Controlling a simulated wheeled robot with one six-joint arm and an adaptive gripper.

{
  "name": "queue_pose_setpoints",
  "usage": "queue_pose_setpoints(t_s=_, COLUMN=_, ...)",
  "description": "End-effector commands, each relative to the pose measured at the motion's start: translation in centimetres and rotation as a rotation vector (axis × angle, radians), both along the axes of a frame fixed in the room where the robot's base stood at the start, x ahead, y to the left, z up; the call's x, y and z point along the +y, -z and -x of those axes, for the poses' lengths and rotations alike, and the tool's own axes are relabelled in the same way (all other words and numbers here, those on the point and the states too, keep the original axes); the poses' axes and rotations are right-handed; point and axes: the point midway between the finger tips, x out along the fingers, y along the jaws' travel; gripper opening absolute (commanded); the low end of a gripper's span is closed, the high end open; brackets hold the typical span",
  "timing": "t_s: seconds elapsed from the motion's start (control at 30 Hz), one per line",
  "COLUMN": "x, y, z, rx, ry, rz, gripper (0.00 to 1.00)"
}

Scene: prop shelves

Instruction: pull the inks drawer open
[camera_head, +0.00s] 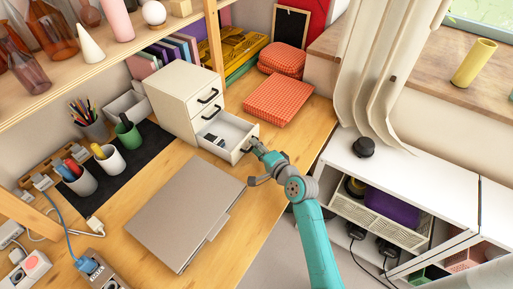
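A small cream cabinet (178,100) with three drawers stands on the wooden desk. Its bottom drawer (236,150) is pulled well out, and its upper two drawers are shut with dark handles. Inside the open drawer lie small dark and light items (213,140); I cannot tell what they are. No inks label is readable. My gripper (257,147) is at the front of the open drawer, at its handle, which the fingers largely hide. I cannot tell whether the fingers are closed on the handle.
A closed grey laptop (186,213) lies in front of the cabinet. A wooden shelf (120,48) with bottles overhangs the desk. A white cabinet (385,172) stands at right.

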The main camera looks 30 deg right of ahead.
Motion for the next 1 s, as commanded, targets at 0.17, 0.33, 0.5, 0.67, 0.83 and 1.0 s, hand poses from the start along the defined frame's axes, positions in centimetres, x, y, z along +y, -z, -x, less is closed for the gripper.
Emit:
queue_pose_setpoints(t_s=0.17, x=0.0, y=0.0, z=0.2, rx=0.000, ry=0.000, rz=0.000, gripper=0.35)
queue_pose_setpoints(t_s=0.33, x=-0.2, y=-0.4, z=2.2, rx=0.000, ry=0.000, rz=-0.001, gripper=0.35)
queue_pose_setpoints(t_s=0.5, x=-0.6, y=-1.0, z=5.5, rx=0.001, ry=0.002, rz=0.000, gripper=0.35)
queue_pose_setpoints(t_s=0.67, x=-1.0, y=-1.6, z=8.5, rx=0.001, ry=0.003, rz=-0.001, gripper=0.35)
queue_pose_setpoints(t_s=0.83, x=-1.2, y=-2.1, z=10.7, rx=0.001, ry=0.002, rz=0.000, gripper=0.35)
queue_pose_setpoints(t_s=1.0, x=-1.3, y=-2.3, z=11.7, rx=0.000, ry=0.000, rz=-0.001, gripper=0.35)
